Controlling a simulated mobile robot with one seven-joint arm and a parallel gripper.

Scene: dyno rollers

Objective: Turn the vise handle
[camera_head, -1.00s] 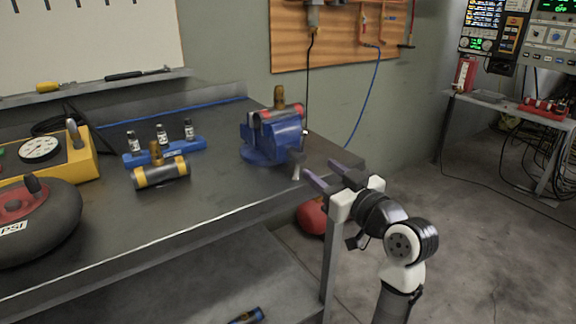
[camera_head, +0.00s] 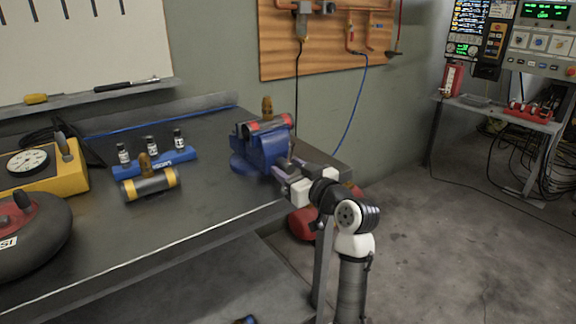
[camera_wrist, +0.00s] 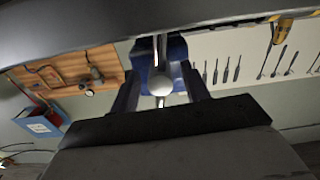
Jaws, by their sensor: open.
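The blue vise (camera_head: 262,150) stands at the right end of the workbench, with a red-banded cylinder with a brass fitting (camera_head: 268,122) at its top. My gripper (camera_head: 284,170) is at the vise's front right side with its jaws open. In the wrist view the vise (camera_wrist: 176,60) is straight ahead. The vise handle (camera_wrist: 160,80), a metal bar with a round boss in the middle, runs upright between my two open fingers (camera_wrist: 160,92). I see no clear contact between the fingers and the handle. In the head view my fingers partly hide the handle.
The workbench (camera_head: 215,200) holds a blue vial rack (camera_head: 155,162), a yellow-and-black cylinder (camera_head: 150,185), a yellow gauge box (camera_head: 65,178) and a dark round tank (camera_head: 35,235). A red object (camera_head: 302,224) is below the bench's right end. Open floor lies to the right.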

